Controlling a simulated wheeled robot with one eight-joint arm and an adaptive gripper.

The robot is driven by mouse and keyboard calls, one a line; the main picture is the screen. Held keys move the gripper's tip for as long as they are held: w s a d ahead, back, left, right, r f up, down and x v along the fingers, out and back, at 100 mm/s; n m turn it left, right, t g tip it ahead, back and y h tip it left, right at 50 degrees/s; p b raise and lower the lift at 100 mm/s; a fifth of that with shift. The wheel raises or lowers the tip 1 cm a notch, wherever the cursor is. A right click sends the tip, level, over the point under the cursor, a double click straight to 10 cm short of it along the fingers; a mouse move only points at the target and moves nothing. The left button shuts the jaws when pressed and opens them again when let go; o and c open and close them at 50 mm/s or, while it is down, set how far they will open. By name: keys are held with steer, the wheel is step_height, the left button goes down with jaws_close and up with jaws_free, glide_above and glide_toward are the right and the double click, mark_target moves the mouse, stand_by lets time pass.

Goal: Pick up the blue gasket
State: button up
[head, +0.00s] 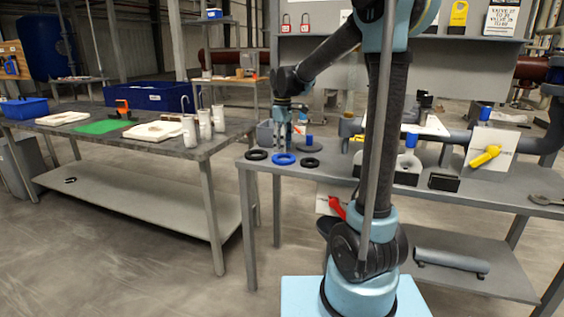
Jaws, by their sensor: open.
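The blue gasket (284,159) is a flat ring lying on the near left part of the right grey table. A black ring (256,155) lies just left of it and another black ring (309,163) just right of it. My gripper (286,137) points down above the blue gasket, with its fingers apart and nothing visible between them. It looks clear of the gasket, though the exact height is hard to judge from this view.
A small blue-capped item (309,141) and a grey bin (266,133) stand behind the rings, close to my gripper. A yellow-handled valve (485,156) is farther right. Another table (120,143) stands left across a floor gap.

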mark_target(281, 156)
steer(key=f, duration=0.4)
steer(key=shift+w+a+f, duration=0.15)
steer(key=shift+a+f, duration=0.25)
steer(key=shift+f, duration=0.55)
steer(key=shift+c, duration=0.2)
jaws_close()
